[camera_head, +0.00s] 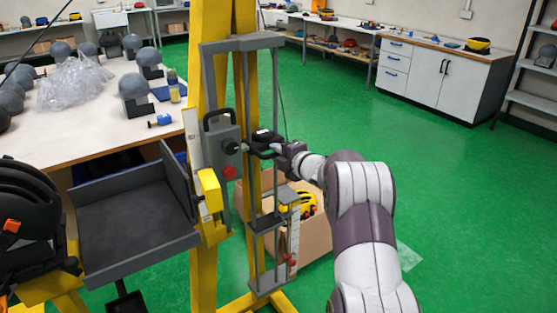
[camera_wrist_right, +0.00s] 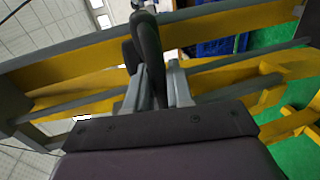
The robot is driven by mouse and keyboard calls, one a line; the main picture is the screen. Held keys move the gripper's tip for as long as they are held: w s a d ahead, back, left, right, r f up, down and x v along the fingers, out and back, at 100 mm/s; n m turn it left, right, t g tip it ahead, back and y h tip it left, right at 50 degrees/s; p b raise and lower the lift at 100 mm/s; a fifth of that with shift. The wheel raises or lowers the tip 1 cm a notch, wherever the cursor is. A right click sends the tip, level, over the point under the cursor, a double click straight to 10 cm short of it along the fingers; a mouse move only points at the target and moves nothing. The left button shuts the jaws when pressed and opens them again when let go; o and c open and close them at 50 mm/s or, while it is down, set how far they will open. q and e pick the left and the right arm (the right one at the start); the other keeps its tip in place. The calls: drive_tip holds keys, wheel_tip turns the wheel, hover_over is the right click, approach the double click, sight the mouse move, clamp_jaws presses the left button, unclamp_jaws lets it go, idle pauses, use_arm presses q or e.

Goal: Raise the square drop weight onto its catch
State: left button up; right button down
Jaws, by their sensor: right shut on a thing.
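A drop tower with yellow posts (camera_head: 205,60) and a grey rail frame (camera_head: 243,44) stands at the middle of the head view. A black handled piece (camera_head: 264,136), which looks like the drop weight, sits between the rails at about mid-height. My right gripper (camera_head: 279,148) is shut on its dark handle, reaching in from the right. The wrist view shows the dark handle (camera_wrist_right: 149,55) upright between the grey fingers (camera_wrist_right: 155,88). The weight's square shape and the catch cannot be made out clearly. My left gripper is not in view.
A grey control box (camera_head: 226,150) with a red button and a grey tray (camera_head: 135,225) are on the tower's left. A cardboard box (camera_head: 317,235) stands behind it. Helmets (camera_head: 25,200) and a white bench (camera_head: 90,125) are at left.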

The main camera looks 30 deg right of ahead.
wheel_tip(320, 180, up, 3)
drive_tip(key=shift+f, duration=0.2)
drive_tip(key=c, duration=1.2)
unclamp_jaws()
drive_tip(key=shift+w+f, duration=0.1)
drive_tip(key=shift+o, duration=0.2)
drive_tip(key=shift+f, duration=0.1)
drive_tip(key=shift+s+d, duration=0.1)
drive_tip(key=shift+s, duration=0.1)
drive_tip(key=v, duration=1.2)
drive_tip(key=shift+s+f+b, duration=0.2)
drive_tip(key=shift+b, duration=0.1)
